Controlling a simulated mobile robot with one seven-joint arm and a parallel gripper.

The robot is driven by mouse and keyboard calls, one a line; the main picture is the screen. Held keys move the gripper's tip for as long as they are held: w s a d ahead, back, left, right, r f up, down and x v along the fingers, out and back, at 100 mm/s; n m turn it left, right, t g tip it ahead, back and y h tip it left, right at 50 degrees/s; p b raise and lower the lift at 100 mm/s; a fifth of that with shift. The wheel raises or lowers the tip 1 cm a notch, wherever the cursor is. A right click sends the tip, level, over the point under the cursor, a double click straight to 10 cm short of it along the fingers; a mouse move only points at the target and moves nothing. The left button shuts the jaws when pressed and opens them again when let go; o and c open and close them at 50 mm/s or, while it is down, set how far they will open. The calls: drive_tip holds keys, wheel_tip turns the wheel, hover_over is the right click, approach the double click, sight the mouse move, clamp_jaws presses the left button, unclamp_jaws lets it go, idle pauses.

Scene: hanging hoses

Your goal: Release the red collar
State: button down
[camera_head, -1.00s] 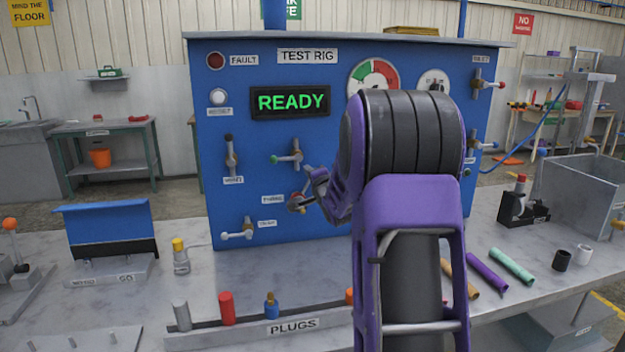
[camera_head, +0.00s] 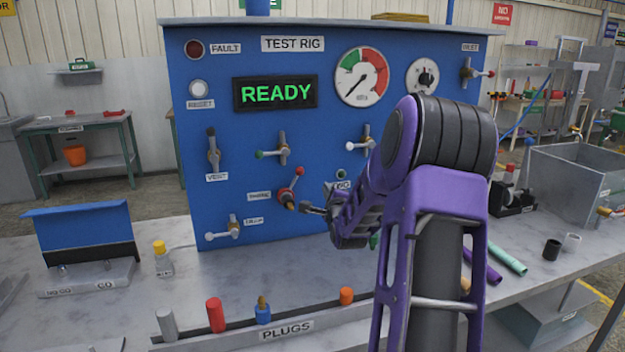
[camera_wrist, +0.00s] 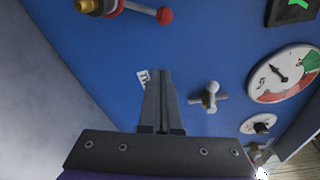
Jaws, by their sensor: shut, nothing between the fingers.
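A fitting on the blue test rig panel has a brass tip (camera_head: 290,205) and a lever with a red ball knob (camera_head: 298,171). In the wrist view the red knob (camera_wrist: 164,15) and the brass tip (camera_wrist: 86,5) are at the top edge. A red ring, probably the red collar (camera_wrist: 112,9), shows around the fitting behind the brass tip and is partly cut off. My gripper (camera_head: 304,207) is just right of the brass tip in the head view. Its fingers (camera_wrist: 159,70) are together and empty, apart from the fitting in the wrist view.
A green-knobbed valve (camera_head: 282,149) sits above the fitting, and a white-handled valve (camera_head: 233,227) lower left. A PLUGS rack (camera_head: 287,330) with several plugs stands in front. The READY display (camera_head: 276,93) is lit green. Bare bench lies below the panel.

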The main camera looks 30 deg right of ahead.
sight(296, 178)
drive_tip(key=x, duration=0.9)
drive_tip(key=shift+w+d, duration=0.1)
drive_tip(key=shift+w, duration=0.15)
drive_tip(key=a, duration=0.1)
drive_tip(key=a+r, duration=0.1)
drive_tip(key=a, duration=0.1)
drive_tip(key=shift+w, duration=0.25)
drive_tip(key=shift+a+r, duration=0.15)
drive_tip(key=shift+a, duration=0.2)
